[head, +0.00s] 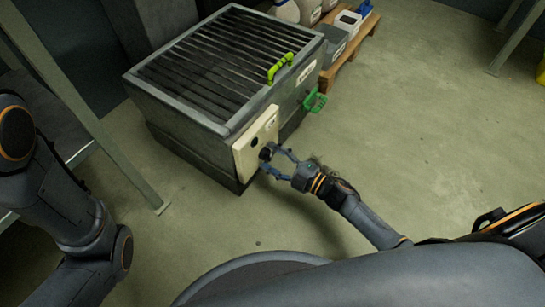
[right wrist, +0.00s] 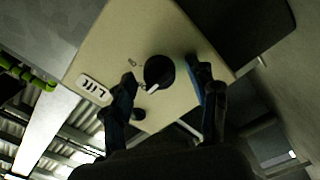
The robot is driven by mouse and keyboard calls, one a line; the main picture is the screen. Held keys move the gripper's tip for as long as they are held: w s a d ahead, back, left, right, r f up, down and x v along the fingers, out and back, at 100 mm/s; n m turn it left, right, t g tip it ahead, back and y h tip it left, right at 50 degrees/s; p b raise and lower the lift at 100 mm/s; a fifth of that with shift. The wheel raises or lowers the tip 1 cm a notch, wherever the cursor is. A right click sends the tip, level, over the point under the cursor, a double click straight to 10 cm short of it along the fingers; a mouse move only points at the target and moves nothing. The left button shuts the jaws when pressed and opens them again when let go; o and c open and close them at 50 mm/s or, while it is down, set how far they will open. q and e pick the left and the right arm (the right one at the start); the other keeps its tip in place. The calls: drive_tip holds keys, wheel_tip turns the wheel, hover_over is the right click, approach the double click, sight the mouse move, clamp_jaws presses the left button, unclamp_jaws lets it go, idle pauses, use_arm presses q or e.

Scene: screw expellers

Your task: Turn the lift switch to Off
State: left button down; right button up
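A cream control panel (head: 256,143) is fixed to the side of a grey metal unit with a slatted top. In the right wrist view the panel (right wrist: 187,27) carries a "Lift" label (right wrist: 94,89). A round black switch knob (right wrist: 159,72) with a white pointer mark sits near that label. My right gripper (head: 267,161) is at the panel. In the right wrist view its fingers (right wrist: 163,88) are open, one on each side of the knob. I cannot tell whether they touch it. My left gripper is out of view; only my left arm shows.
The grey slatted unit (head: 172,117) has a yellow-green handle (head: 280,67) on top and a green handle (head: 315,102) on its side. A wooden pallet (head: 349,52) with containers stands behind it. A metal post (head: 85,115) rises at left.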

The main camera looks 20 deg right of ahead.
drive_tip(key=v, duration=1.2)
idle(0.3)
